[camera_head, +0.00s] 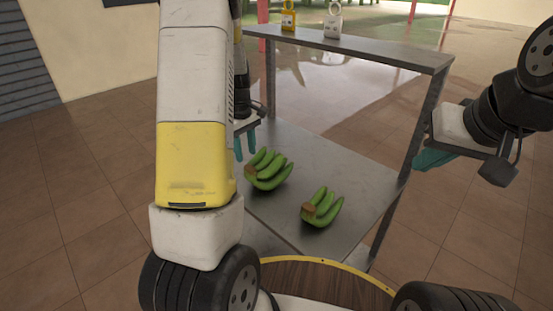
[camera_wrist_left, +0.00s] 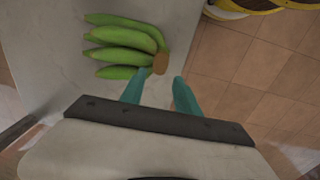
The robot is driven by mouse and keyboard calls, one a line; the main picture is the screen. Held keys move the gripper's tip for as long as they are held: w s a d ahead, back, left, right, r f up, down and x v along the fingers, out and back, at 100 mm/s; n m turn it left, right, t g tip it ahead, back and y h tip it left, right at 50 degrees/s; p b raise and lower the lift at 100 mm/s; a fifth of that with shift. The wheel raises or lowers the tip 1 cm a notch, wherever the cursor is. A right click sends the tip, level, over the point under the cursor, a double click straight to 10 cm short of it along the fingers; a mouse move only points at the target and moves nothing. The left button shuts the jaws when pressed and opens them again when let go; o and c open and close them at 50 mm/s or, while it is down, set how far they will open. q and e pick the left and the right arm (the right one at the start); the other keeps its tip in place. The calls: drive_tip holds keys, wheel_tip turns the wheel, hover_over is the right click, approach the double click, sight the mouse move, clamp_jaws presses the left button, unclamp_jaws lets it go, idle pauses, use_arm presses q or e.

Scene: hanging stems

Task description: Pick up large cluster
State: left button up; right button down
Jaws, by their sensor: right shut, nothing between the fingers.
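A larger cluster of green bananas (camera_head: 267,170) lies on the lower metal shelf. A smaller green cluster (camera_head: 322,208) lies nearer to me and to its right. My left gripper (camera_head: 245,143) is above the shelf, beside the far left of the larger cluster, partly hidden by my arm. In the left wrist view my left gripper (camera_wrist_left: 158,82) has its teal fingers apart with nothing between them. A green cluster (camera_wrist_left: 122,47) lies just beyond the fingertips, its brown stem end close to the gap. My right gripper (camera_head: 432,159) is shut and empty, right of the shelf.
The metal shelf (camera_head: 345,167) has uprights and an upper board (camera_head: 375,49) above its far side. A yellow item (camera_head: 289,20) and a white item (camera_head: 333,25) stand on that board. The shelf's right part is bare.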

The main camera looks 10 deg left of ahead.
sight(249, 167)
use_arm(q)
drive_tip(key=f, duration=0.6)
drive_tip(key=shift+d, duration=0.3)
drive_tip(key=c, duration=0.8)
clamp_jaws()
